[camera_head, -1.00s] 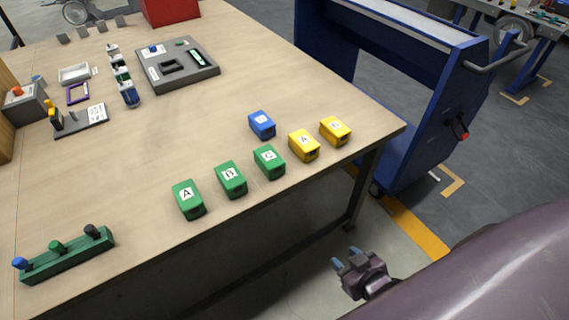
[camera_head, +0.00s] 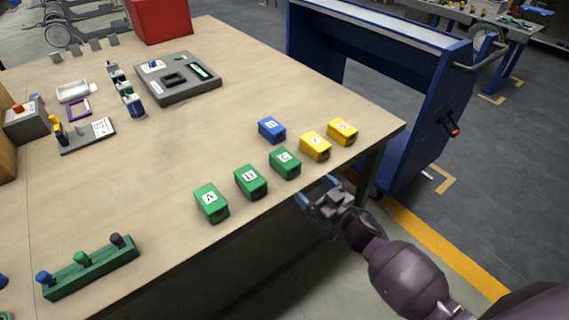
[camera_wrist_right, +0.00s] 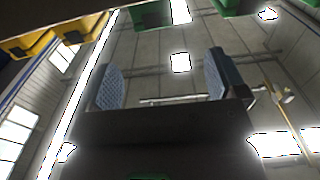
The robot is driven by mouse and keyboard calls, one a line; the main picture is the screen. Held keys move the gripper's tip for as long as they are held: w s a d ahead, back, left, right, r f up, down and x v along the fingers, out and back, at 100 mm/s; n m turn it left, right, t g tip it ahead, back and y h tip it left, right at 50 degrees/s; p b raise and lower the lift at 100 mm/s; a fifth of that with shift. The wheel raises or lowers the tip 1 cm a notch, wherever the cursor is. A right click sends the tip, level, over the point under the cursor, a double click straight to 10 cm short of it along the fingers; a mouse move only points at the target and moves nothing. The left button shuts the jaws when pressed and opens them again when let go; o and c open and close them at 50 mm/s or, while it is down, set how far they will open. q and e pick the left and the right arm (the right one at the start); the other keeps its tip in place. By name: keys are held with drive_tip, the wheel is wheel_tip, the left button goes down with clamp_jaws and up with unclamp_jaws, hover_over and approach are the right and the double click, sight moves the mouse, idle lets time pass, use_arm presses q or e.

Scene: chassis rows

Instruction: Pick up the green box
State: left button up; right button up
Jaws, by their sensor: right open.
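Three green boxes stand in a row near the table's front edge: box A (camera_head: 211,202), box B (camera_head: 250,182) and box C (camera_head: 285,163). My right gripper (camera_head: 317,191) is open and empty, just off the front edge, nearest to green box C and apart from it. In the right wrist view its two fingers (camera_wrist_right: 165,78) are spread with nothing between them. Green boxes show cut off at the top of that view, one at the middle (camera_wrist_right: 152,14) and one farther right (camera_wrist_right: 210,7). My left gripper is not in view.
Two yellow boxes (camera_head: 315,146) (camera_head: 342,131) and a blue box (camera_head: 271,129) stand to the right of and behind the green ones. A green rack (camera_head: 92,268) with knobs lies at front left. A grey tray (camera_head: 180,88) is farther back. A blue cart (camera_head: 410,130) stands right of the table.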

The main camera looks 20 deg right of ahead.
sight(295, 167)
drive_tip(key=x, duration=0.4)
drive_tip(key=shift+w+f+b, duration=0.1)
drive_tip(key=shift+w+b, duration=0.15)
drive_tip(key=shift+b, duration=0.05)
drive_tip(key=shift+w+a, duration=0.15)
drive_tip(key=shift+w, duration=0.3)
drive_tip(key=x, duration=0.3)
drive_tip(key=b+x, duration=0.1)
drive_tip(key=shift+w+d+f, duration=0.15)
drive_tip(key=shift+w+d, duration=0.05)
drive_tip(key=shift+w, duration=0.15)
drive_tip(key=shift+w+a, duration=0.1)
drive_tip(key=shift+w, duration=0.25)
drive_tip(key=c, duration=1.2)
drive_tip(key=shift+r, duration=0.2)
